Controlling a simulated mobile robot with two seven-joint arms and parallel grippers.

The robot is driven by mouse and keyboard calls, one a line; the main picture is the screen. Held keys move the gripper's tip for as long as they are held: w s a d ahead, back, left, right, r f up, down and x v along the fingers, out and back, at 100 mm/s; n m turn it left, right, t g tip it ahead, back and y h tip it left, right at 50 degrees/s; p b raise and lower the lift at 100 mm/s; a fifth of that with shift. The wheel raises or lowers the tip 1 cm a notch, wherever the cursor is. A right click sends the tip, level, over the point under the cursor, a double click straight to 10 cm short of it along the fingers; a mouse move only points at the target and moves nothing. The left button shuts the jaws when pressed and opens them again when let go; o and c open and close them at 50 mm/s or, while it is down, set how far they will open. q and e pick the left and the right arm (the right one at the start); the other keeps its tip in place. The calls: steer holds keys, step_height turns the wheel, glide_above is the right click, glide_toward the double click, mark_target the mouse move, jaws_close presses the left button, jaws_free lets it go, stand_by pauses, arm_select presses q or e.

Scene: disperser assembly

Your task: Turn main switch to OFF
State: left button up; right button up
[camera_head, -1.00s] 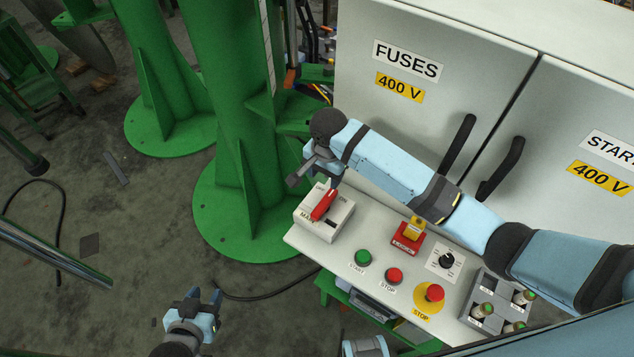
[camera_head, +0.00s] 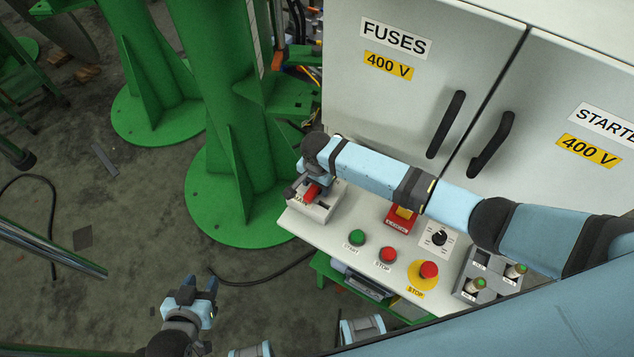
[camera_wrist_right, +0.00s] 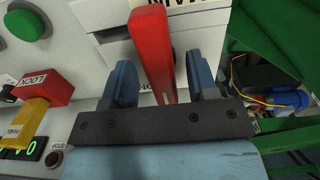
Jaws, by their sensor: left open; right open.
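The main switch is a light box (camera_head: 326,208) with a red lever (camera_head: 311,192) at the left end of the control panel. In the right wrist view the red lever (camera_wrist_right: 152,50) stands between the two blue fingers of my right gripper (camera_wrist_right: 160,85), with gaps on both sides. My right gripper (camera_head: 306,188) is open over the switch and partly hides it in the head view. The lettering on the box is cut off in the wrist view. My left gripper (camera_head: 198,292) is open and empty, low at the left, away from the panel.
The panel also carries a green START button (camera_head: 357,237), a red STOP button (camera_head: 388,254), a red and yellow lock (camera_head: 401,216), a black rotary knob (camera_head: 440,237) and an emergency stop (camera_head: 428,270). Grey cabinets (camera_head: 400,100) stand behind. A green column (camera_head: 225,130) stands left of the switch.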

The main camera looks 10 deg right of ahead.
steer(key=c, duration=0.9)
